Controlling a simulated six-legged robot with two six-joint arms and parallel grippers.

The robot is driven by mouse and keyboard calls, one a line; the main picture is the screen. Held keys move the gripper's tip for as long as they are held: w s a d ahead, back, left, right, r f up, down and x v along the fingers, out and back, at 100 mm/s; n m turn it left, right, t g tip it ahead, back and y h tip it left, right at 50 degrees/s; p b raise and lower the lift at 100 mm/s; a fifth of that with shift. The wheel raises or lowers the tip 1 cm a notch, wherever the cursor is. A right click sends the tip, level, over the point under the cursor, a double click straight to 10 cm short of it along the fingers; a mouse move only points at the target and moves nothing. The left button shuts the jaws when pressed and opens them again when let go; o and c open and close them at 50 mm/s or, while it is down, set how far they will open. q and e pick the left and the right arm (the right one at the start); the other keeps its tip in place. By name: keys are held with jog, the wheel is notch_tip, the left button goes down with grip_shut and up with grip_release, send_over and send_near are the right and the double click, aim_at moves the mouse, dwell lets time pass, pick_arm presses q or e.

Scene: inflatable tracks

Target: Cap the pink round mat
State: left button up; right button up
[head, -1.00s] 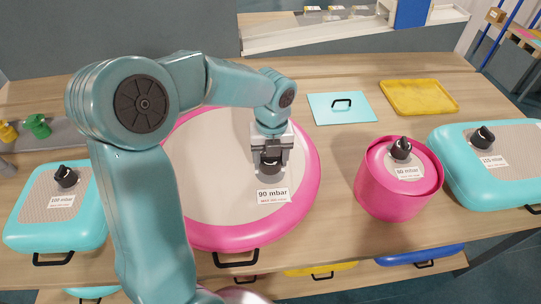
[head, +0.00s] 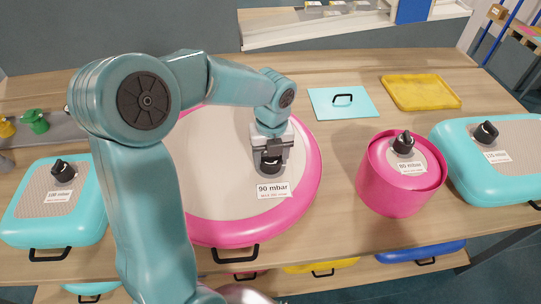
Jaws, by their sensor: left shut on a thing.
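The pink round mat (head: 308,185) lies on the wooden table, with a pale top and a label reading 90 mbar (head: 273,189). My left arm reaches over it from the left. My left gripper (head: 271,162) points down at the mat's top, just behind the label. It is shut on a dark cap (head: 271,168), which sits at or on the mat's surface. The fingers partly hide the cap, and I cannot tell whether a valve is under it. My arm covers the mat's left part. My right gripper is not in view.
A pink cylinder (head: 400,187) with a black cap stands to the right. Turquoise cushions with black caps lie far left (head: 52,205) and far right (head: 490,160). Green and yellow pieces (head: 34,121) sit at left.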

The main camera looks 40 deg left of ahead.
pick_arm(q)
jog(key=n, duration=0.4)
jog(key=n+b, duration=0.1)
jog(key=n, duration=0.2)
jog(key=shift+n, duration=1.2)
jog(key=shift+n+b, duration=0.35)
jog(key=shift+n, duration=1.85)
jog(key=o, duration=1.1)
jog(key=r, duration=0.5)
jog(key=r+p, duration=0.1)
jog(key=r, duration=1)
jog(key=shift+d+r, duration=0.2)
jog(key=shift+d, duration=0.1)
